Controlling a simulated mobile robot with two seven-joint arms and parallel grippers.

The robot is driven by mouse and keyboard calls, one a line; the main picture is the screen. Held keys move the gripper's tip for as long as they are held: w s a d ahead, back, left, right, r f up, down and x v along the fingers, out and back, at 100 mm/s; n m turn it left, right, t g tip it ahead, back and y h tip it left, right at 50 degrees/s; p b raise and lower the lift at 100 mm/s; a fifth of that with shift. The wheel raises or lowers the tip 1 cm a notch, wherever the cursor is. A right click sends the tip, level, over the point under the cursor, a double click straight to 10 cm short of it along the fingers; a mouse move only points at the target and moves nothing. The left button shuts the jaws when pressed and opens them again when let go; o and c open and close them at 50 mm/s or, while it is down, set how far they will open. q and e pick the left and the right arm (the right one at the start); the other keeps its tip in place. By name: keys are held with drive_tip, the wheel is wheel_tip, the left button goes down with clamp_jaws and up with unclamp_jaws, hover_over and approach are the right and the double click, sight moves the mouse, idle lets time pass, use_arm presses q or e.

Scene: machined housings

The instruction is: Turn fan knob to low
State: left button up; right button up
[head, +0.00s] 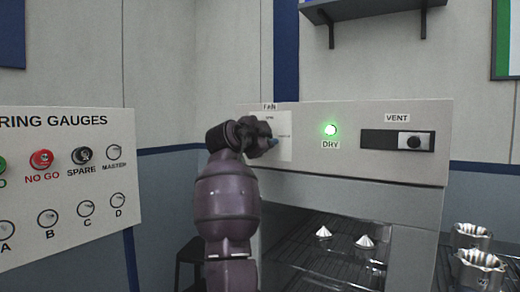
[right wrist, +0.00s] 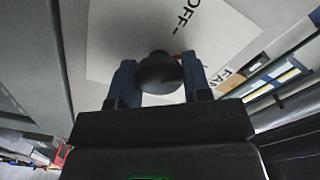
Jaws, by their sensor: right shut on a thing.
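The fan knob (right wrist: 158,70) is a dark round knob on a white label plate in the right wrist view. My right gripper (right wrist: 160,80) has one finger on each side of the knob and is shut on it. In the head view the right gripper (head: 270,143) reaches the FAN plate (head: 287,150) at the left of the machine's front, and the wrist hides the knob. The word OFF shows on the plate in the wrist view. A small red mark shows by the knob, but which setting it points to I cannot tell. My left gripper is not in view.
To the right of the plate are a lit green DRY light (head: 330,128) and a VENT slider (head: 412,141). Metal housings (head: 476,262) stand at right. A gauge board (head: 65,180) is at left.

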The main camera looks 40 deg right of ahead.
drive_tip(key=shift+w+f+m+b, duration=0.2)
drive_tip(key=shift+f+m+b, duration=0.45)
drive_tip(key=shift+m, duration=0.35)
drive_tip(key=shift+r+m+b, duration=0.15)
drive_tip(key=shift+m+b, duration=0.55)
drive_tip(key=shift+m, duration=0.1)
drive_tip(key=shift+s+r+m+b, duration=0.15)
drive_tip(key=shift+m+b, duration=0.5)
drive_tip(key=shift+m, duration=0.35)
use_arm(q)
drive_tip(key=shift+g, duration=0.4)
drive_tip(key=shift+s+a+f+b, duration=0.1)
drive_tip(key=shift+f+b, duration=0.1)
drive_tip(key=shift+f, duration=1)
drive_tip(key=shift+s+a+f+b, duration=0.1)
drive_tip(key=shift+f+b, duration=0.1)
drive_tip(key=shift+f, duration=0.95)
use_arm(e)
drive_tip(key=shift+r+m, duration=0.15)
drive_tip(key=shift+m, duration=0.55)
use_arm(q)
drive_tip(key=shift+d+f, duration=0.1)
use_arm(e)
drive_tip(key=shift+s+r, duration=0.1)
drive_tip(key=o, duration=0.9)
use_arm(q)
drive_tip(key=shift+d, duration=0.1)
